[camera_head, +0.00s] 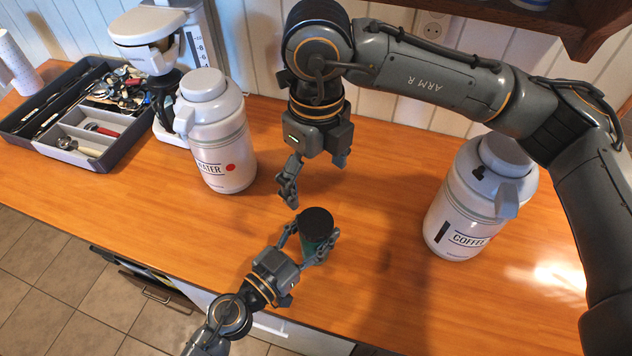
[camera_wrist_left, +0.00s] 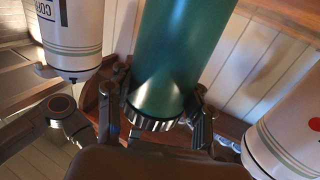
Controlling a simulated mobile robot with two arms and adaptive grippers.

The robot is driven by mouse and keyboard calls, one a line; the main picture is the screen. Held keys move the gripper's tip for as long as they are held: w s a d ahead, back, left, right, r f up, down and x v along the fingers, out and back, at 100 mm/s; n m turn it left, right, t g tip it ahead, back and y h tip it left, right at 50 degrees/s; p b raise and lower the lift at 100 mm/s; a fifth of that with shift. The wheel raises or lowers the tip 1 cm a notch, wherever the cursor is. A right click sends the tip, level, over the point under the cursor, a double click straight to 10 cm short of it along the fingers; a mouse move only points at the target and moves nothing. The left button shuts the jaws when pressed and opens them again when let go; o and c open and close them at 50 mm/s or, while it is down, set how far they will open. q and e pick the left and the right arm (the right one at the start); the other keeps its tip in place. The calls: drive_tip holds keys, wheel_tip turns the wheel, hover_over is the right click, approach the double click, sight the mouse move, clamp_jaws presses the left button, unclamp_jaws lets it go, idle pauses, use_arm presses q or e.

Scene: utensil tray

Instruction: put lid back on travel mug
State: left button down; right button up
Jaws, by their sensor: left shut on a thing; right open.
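The green travel mug (camera_head: 313,245) stands upright near the front edge of the counter, with a round black top (camera_head: 317,222). I cannot tell whether this top is the lid seated on the mug; no separate lid shows elsewhere. My left gripper (camera_head: 311,236) is shut on the mug, one finger on each side. The left wrist view shows the green body (camera_wrist_left: 175,55) between the fingers, with a ribbed dark band (camera_wrist_left: 150,122) at its end. My right gripper (camera_head: 314,181) is open and empty, above and behind the mug, apart from it.
A white WATER jug (camera_head: 220,140) stands left of the right gripper, and a white COFFEE jug (camera_head: 465,205) stands to the right. A utensil tray (camera_head: 118,142) and a white appliance (camera_head: 150,25) are at the back left. The counter (camera_head: 385,225) between mug and COFFEE jug is clear.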

use_arm(q)
drive_tip(key=shift+c, duration=2.3)
unclamp_jaws()
drive_tip(key=shift+s+a+f, duration=0.1)
drive_tip(key=shift+s+a, duration=0.3)
drive_tip(key=shift+s, duration=0.1)
drive_tip(key=v, duration=1)
drive_tip(key=shift+s+a, duration=0.2)
drive_tip(key=shift+a, duration=0.1)
drive_tip(key=shift+s, duration=0.1)
